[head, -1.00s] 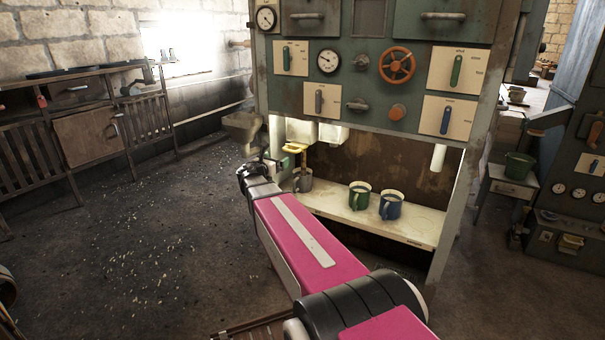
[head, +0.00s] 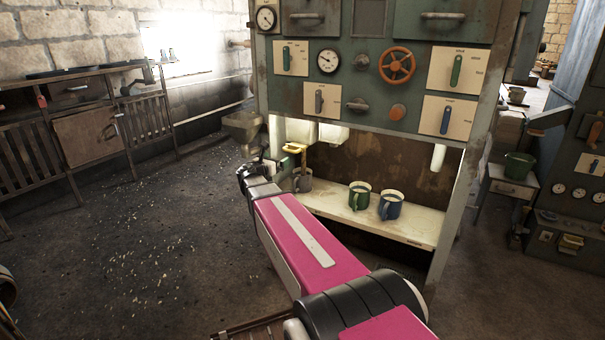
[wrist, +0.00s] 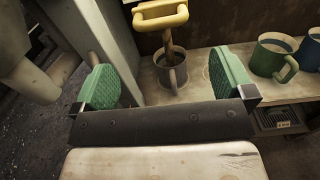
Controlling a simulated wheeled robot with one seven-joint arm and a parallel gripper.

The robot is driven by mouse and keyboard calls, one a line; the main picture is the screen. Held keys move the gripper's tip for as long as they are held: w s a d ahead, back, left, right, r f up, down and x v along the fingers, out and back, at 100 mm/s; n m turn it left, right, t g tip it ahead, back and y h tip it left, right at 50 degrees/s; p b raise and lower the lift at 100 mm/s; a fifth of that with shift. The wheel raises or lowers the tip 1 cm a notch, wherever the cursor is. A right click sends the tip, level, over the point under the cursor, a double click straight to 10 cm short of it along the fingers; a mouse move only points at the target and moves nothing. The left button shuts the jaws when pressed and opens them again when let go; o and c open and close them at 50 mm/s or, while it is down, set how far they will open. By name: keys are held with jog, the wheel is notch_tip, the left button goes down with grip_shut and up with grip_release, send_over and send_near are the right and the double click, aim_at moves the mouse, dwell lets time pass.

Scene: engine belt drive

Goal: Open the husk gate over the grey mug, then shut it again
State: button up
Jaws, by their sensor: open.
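The grey mug (wrist: 174,74) stands on the pale shelf; it also shows in the head view (head: 305,183). Above it is a yellow gate handle (wrist: 160,16), which also shows in the head view (head: 293,148). A brown column (wrist: 168,42) runs from behind the handle down into the mug, like falling husks. My gripper (wrist: 165,78) is open, its green-padded fingers wide apart with nothing between them. In the wrist view the handle lies beyond the fingertips, apart from them. The gate plate itself is hidden.
A green mug (head: 359,195) and a blue mug (head: 390,206) stand on the shelf (head: 425,226) to the right. A pale cabinet post (wrist: 108,38) rises close to my left finger. A grey hopper (head: 241,126) hangs left of the cabinet.

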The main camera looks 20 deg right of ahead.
jog(key=c, duration=0.4)
jog(key=shift+t+h, duration=0.3)
jog(key=shift+h, duration=0.3)
jog(key=s+a+f, duration=0.2)
jog(key=a, duration=0.1)
jog(key=shift+s+f, duration=0.2)
jog(key=shift+s, duration=0.05)
grip_shut()
jog(key=x, duration=1.1)
jog(key=shift+w+r+t+h, duration=0.3)
jog(key=shift+t, duration=0.1)
jog(key=shift+d, duration=0.1)
jog(key=shift+f+x, duration=0.1)
jog(key=shift+x, duration=0.55)
jog(key=shift+f+x, duration=0.15)
jog(key=shift+x, duration=0.5)
jog(key=shift+w, duration=0.15)
